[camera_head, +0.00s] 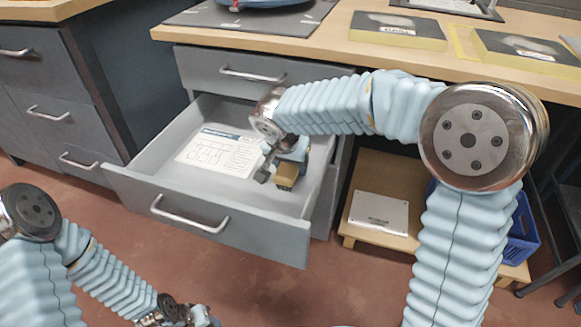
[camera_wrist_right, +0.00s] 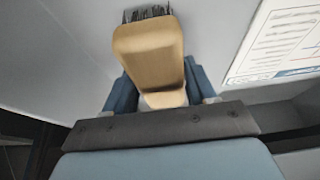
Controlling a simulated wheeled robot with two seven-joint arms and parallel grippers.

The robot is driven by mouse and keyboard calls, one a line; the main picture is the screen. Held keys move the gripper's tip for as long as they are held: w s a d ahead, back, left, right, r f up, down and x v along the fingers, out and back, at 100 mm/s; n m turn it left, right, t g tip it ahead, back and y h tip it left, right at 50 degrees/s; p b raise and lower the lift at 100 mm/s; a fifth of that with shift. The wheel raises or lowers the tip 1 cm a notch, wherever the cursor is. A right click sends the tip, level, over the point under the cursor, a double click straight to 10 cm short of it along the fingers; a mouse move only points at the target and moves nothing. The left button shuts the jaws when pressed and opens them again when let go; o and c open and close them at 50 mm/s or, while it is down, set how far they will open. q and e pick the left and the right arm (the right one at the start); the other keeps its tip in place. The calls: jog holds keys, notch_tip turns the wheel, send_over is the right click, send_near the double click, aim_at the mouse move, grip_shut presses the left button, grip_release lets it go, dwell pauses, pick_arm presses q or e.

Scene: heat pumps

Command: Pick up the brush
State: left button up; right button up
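The brush (camera_head: 285,176) has a tan wooden body and is inside the open grey drawer (camera_head: 250,228), near its right side. The right wrist view shows the brush (camera_wrist_right: 148,50) with dark bristles at its top end. My right gripper (camera_head: 280,152) reaches down into the drawer. Its blue fingers (camera_wrist_right: 163,92) lie close against both sides of the brush's narrower part and look shut on it. I cannot tell whether the brush still touches the drawer floor. My left gripper (camera_head: 198,316) is at the bottom edge of the head view, far from the brush; its fingers are unclear.
A printed sheet (camera_head: 220,152) lies in the drawer left of the brush; it also shows in the wrist view (camera_wrist_right: 280,40). The wooden worktop (camera_head: 340,55) overhangs behind. A low wooden stand with a white panel (camera_head: 380,213) and a blue crate (camera_head: 522,232) are at right.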

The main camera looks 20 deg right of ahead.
jog(key=c, duration=0.4)
jog(key=shift+o, duration=0.2)
jog(key=shift+r+p, duration=0.45)
jog(key=shift+p, duration=0.25)
notch_tip(320, 180, up, 4)
jog(key=shift+s+f, duration=0.1)
jog(key=shift+f, duration=0.15)
jog(key=s+d+r, duration=0.4)
jog(key=s+r, duration=0.5)
jog(key=s, duration=0.4)
jog(key=shift+s, duration=0.15)
